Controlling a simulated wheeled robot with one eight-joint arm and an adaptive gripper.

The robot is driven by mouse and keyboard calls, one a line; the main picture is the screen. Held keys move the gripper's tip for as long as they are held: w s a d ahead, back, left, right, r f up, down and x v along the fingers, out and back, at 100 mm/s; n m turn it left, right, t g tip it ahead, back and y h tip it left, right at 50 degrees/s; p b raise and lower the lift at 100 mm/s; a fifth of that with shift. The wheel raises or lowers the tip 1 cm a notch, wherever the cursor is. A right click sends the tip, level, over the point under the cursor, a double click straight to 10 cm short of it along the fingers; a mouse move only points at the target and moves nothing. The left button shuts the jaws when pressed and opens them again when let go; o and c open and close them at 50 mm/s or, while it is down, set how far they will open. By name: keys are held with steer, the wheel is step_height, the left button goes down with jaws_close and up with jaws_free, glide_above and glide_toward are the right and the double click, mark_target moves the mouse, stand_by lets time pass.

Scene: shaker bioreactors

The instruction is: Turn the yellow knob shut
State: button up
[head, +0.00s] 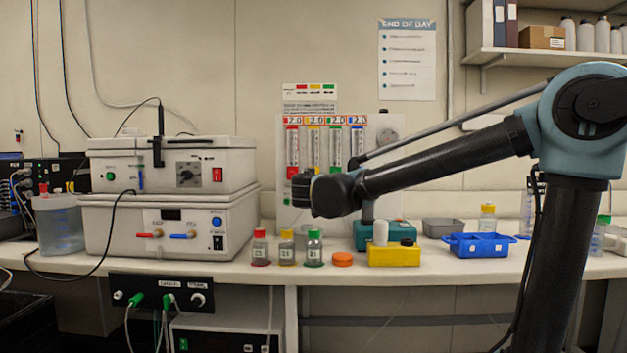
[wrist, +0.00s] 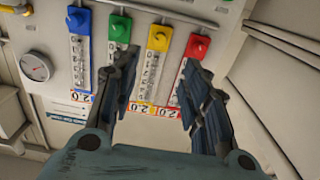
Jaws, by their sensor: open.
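The yellow knob (wrist: 157,38) is in the wrist view, at the end of the yellow-marked flow tube (wrist: 151,75) on a white panel. The wrist view appears upside down compared with the head view. My gripper (wrist: 157,75) is open, its two dark fingers apart on either side of the yellow tube in the picture. Nothing is between them. The yellow knob lies beyond the fingertips in the picture, apart from them. In the head view my gripper (head: 325,194) is in front of the panel's lower part and hides the yellow knob.
A red knob (wrist: 197,45) and a green knob (wrist: 120,29) flank the yellow one closely; a blue knob (wrist: 78,17) is farther left. Below my arm, capped bottles (head: 287,248), an orange lid (head: 342,259) and a yellow block (head: 394,256) stand on the bench.

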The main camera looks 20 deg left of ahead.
steer(key=x, duration=1.6)
jaws_close()
